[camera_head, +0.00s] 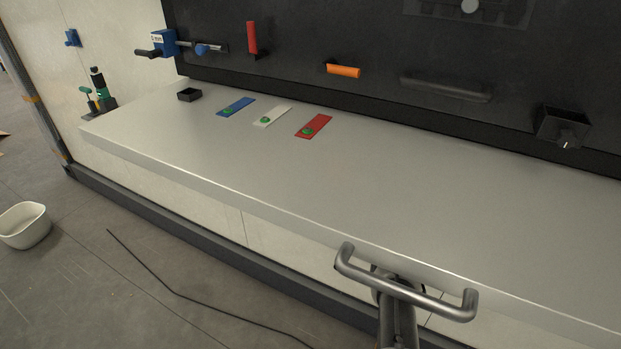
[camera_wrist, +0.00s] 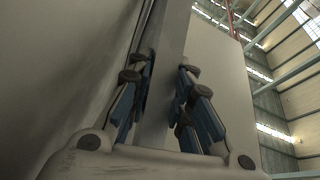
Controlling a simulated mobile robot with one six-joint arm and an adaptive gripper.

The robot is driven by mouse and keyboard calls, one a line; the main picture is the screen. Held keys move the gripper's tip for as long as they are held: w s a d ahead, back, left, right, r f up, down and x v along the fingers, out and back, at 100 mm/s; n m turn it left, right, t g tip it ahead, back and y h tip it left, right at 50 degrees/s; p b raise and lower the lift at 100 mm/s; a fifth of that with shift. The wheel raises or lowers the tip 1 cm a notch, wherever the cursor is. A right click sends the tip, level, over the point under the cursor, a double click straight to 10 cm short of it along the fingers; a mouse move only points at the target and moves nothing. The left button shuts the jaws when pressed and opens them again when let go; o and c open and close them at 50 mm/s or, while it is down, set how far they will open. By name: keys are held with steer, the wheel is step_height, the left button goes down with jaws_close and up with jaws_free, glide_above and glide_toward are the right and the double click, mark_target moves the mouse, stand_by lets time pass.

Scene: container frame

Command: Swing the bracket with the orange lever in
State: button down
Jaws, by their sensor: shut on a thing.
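The orange lever (camera_head: 343,71) sticks out roughly level from the dark upright panel behind the worktop in the head view. I cannot make out a bracket there that clearly belongs to it. My gripper (camera_wrist: 166,78) shows only in the wrist view, with blue-padded fingers on both sides of a long flat grey bar (camera_wrist: 172,40). The fingers are shut on this bar, which runs up out of the picture. Its far end and whatever it is attached to are out of view. The orange lever is not visible in the wrist view.
A red lever (camera_head: 252,38) and a blue clamp-like device (camera_head: 164,43) are on the panel. A black holder (camera_head: 562,127) is at right. Blue (camera_head: 236,107), white (camera_head: 272,116) and red (camera_head: 313,126) strips lie on the grey worktop (camera_head: 400,185); its right part is clear.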

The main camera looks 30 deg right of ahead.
steer(key=shift+w+d, duration=0.1)
steer(key=shift+d, duration=0.05)
stand_by(0.3)
steer(key=c, duration=1.4)
jaws_free()
steer(key=shift+y, duration=0.4)
steer(key=shift+c, duration=0.2)
steer(key=v, duration=1.2)
steer(key=shift+r, duration=0.15)
steer(key=shift+c, duration=0.5)
